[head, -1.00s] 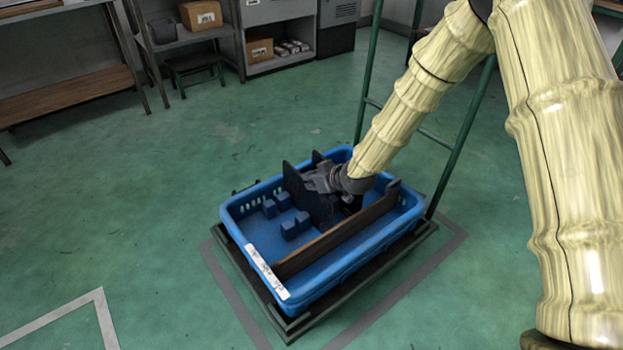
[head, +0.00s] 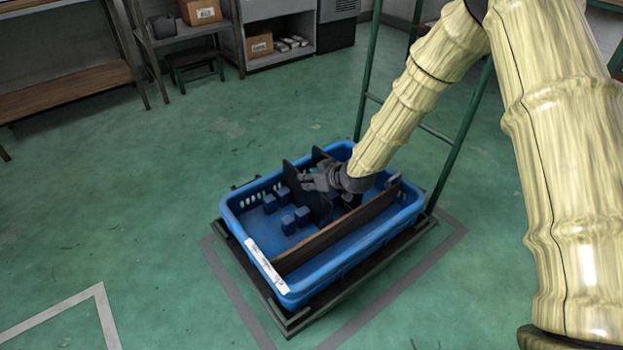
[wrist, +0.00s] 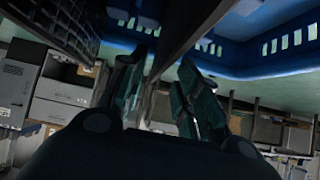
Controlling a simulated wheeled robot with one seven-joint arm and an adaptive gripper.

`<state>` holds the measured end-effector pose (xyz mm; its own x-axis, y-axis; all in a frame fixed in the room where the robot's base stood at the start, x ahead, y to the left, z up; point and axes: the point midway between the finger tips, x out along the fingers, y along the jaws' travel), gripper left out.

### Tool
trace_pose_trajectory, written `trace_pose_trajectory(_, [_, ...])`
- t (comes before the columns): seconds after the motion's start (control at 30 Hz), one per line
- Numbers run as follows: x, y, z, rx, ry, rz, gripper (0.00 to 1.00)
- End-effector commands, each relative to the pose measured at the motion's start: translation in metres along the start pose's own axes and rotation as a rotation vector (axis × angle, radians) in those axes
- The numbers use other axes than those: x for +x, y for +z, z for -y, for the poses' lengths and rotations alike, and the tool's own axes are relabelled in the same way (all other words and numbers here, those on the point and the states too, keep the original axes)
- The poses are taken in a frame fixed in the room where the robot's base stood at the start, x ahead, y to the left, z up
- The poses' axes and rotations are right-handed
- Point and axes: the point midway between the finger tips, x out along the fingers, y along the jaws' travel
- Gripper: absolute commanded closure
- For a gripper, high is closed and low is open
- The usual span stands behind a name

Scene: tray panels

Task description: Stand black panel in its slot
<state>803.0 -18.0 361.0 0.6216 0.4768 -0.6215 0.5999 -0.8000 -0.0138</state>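The black panel (head: 297,187) stands on edge across the blue tray (head: 343,266), near several small blue blocks (head: 288,225). I cannot see whether its lower edge is seated between blocks. My gripper (head: 318,183) is down inside the tray, right beside the black panel. In the wrist view my gripper (wrist: 163,92) has its two fingers apart, with a gap between them. A dark panel edge runs up between the fingers; its lower end is hard to make out.
A long brown divider (head: 335,236) stands lengthwise in the tray, on the near side of my gripper. The tray sits on a dark stand (head: 373,259). A green frame (head: 462,143) rises behind it. The floor to the left is clear.

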Motion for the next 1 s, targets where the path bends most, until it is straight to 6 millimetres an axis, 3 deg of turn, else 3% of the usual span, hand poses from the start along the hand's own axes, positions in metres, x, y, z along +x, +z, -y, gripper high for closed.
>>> trace_pose_trajectory(0.23, [-0.003, 0.0, 0.0, 0.0, 0.0, 0.001, 0.68])
trace_pose_trajectory(0.37, [-0.014, 0.0, -0.001, 0.001, 0.0, 0.0, 0.68])
trace_pose_trajectory(0.8, [-0.088, 0.0, 0.0, 0.002, 0.001, 0.0, 0.68])
trace_pose_trajectory(1.0, [-0.111, 0.0, 0.0, 0.0, 0.0, -0.001, 0.68])
